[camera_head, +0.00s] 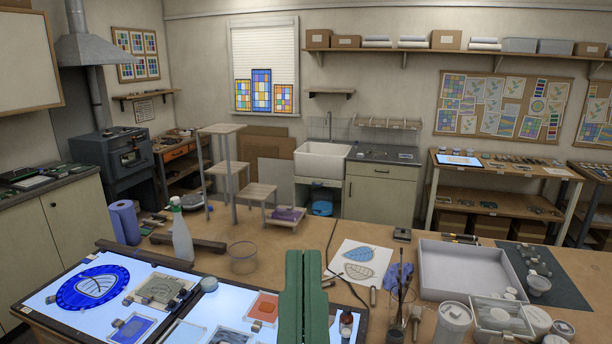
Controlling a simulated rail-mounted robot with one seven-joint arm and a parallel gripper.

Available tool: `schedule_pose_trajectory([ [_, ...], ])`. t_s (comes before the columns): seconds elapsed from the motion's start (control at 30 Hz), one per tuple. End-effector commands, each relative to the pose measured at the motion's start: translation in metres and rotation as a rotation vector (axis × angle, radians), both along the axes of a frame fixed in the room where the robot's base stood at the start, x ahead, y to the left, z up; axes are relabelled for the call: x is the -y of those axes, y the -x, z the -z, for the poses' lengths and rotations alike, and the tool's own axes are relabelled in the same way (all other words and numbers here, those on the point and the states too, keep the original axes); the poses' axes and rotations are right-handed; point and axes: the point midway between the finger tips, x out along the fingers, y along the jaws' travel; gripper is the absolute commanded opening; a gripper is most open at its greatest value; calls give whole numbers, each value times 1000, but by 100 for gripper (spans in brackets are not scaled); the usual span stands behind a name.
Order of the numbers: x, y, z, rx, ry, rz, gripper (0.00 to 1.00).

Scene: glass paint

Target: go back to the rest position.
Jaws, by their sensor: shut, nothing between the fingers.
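My gripper (303,256) shows at the bottom centre as two long green fingers side by side. They are together, with nothing visible between them. The fingers stand in front of the worktable, between the light table (62,293) on the left and a sheet with leaf drawings (361,264) on the right. The rest of my arm is not clearly visible.
A spray bottle (181,232) and a clear bowl (243,258) stand left of my gripper. Brushes in a jar (397,312), a white tray (470,273) and several lidded jars (453,322) crowd the right. Bare tabletop shows behind the gripper.

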Motion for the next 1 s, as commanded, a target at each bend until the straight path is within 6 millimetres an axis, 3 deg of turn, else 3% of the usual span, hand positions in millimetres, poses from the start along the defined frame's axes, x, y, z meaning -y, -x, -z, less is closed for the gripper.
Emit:
schedule_pose_trajectory([
  [0.03,0,0,-53,0,-1,-2,0],
  [0.13,-1,0,-92,-1,-2,-5,0],
  [0.27,-2,0,-121,-2,-3,-8,0],
  [0.37,-2,0,-128,-2,-4,-9,0],
  [1.0,-2,0,-125,-1,-4,-9,0],
])
